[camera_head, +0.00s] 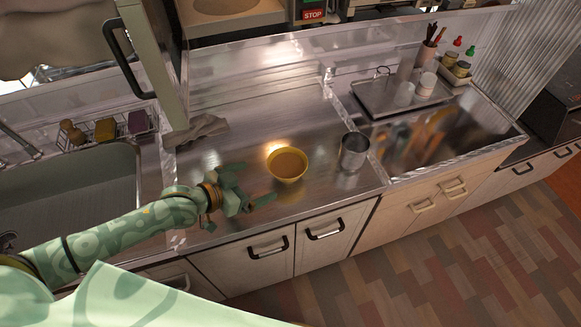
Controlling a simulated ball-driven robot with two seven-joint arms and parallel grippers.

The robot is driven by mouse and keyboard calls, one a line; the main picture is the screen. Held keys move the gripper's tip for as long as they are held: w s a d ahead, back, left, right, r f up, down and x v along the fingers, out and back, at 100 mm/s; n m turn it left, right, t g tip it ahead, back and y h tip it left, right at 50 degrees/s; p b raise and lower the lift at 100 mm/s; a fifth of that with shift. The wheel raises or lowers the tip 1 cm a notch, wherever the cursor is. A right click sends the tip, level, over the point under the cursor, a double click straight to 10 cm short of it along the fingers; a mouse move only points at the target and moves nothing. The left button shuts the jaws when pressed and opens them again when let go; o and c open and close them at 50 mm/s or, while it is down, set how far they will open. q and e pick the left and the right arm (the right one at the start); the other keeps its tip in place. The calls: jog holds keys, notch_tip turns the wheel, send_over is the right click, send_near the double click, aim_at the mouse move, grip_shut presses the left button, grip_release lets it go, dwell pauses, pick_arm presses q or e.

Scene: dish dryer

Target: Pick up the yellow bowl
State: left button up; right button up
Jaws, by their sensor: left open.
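The yellow bowl (288,164) stands upright on the steel counter near the middle of the view. Its inside looks brownish-orange. My left gripper (257,187) is to the left of the bowl and a little nearer the front edge of the counter. It is open, with its fingers pointing right towards the bowl, and nothing shows between them. The gripper appears apart from the bowl. How high it is above the counter is hard to tell. My right gripper is not in view.
A metal cup (353,151) stands right of the bowl. A grey cloth (203,130) lies behind left, below the open appliance door (152,60). A sink (75,190) is at left. A tray (385,98) with cups is at back right. The counter behind the bowl is clear.

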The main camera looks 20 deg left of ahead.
aim_at(274, 172)
pick_arm(q)
jog(key=b+x, duration=0.1)
jog(key=x, duration=0.4)
jog(key=shift+w+d+f, duration=0.15)
jog(key=shift+w+f, duration=0.1)
jog(key=shift+w+d, duration=0.15)
jog(key=shift+w, duration=0.05)
jog(key=shift+b+x, duration=0.65)
jog(key=shift+x, duration=0.3)
jog(key=b+x, duration=0.1)
jog(key=x, duration=0.1)
jog(key=shift+w+d, duration=0.1)
jog(key=shift+w, duration=0.3)
jog(key=shift+w+d+f, duration=0.15)
jog(key=shift+w+f, duration=0.05)
jog(key=shift+w, duration=0.05)
jog(key=shift+r, duration=0.15)
jog(key=shift+c, duration=0.7)
jog(key=c, duration=0.8)
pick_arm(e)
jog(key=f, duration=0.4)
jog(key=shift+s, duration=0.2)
